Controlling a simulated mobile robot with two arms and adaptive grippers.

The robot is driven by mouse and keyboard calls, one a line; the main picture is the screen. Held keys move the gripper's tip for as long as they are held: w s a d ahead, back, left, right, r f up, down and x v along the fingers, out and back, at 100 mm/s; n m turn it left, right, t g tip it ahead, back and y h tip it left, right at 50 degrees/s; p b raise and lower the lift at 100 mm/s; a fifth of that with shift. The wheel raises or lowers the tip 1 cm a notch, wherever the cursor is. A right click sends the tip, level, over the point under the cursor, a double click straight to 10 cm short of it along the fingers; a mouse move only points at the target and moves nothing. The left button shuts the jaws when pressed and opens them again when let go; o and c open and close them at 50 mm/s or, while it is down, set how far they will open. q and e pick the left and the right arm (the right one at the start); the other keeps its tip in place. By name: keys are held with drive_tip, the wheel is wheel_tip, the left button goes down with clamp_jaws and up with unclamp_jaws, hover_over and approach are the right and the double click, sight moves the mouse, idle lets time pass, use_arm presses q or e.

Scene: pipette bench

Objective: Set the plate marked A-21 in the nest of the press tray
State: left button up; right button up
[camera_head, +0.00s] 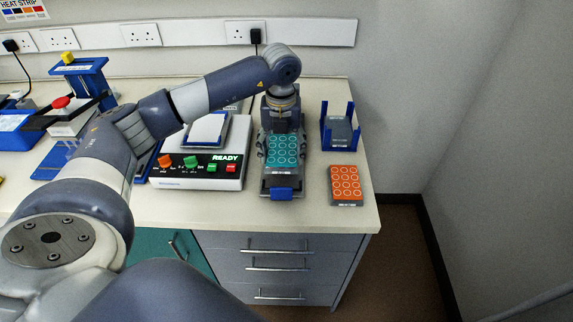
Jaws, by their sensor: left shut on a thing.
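A teal plate with pale rings (282,151) is between the fingers of my left gripper (282,146), which reaches down from above and is shut on it. The plate's label is too small to read, so I cannot confirm A-21. The plate is over a grey tray with a blue front tab (281,193), which looks like the press tray. The plate hides the nest, and I cannot tell whether it rests in it or hovers just above. My right gripper is out of view.
An orange plate (346,184) lies right of the tray, near the bench's right edge. Behind it stands a blue-posted holder (324,131) with a grey block. Left is a white device reading READY (200,168). A blue-framed stand (80,69) is farther left.

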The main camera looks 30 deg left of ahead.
use_arm(q)
drive_tip(key=shift+f, duration=0.85)
wheel_tip(320, 180, down, 3)
drive_tip(key=shift+s+d+r+p, duration=0.1)
drive_tip(key=shift+d+p, duration=0.05)
drive_tip(key=shift+p, duration=0.5)
drive_tip(key=shift+f, duration=0.2)
drive_tip(key=shift+f+b, duration=0.25)
drive_tip(key=shift+b, duration=0.05)
drive_tip(key=o, duration=1.1)
drive_tip(key=shift+c, duration=0.2)
drive_tip(key=shift+r, duration=0.55)
wheel_tip(320, 180, up, 11)
drive_tip(key=b, duration=0.3)
drive_tip(key=shift+f, duration=0.15)
drive_tip(key=shift+r, duration=0.4)
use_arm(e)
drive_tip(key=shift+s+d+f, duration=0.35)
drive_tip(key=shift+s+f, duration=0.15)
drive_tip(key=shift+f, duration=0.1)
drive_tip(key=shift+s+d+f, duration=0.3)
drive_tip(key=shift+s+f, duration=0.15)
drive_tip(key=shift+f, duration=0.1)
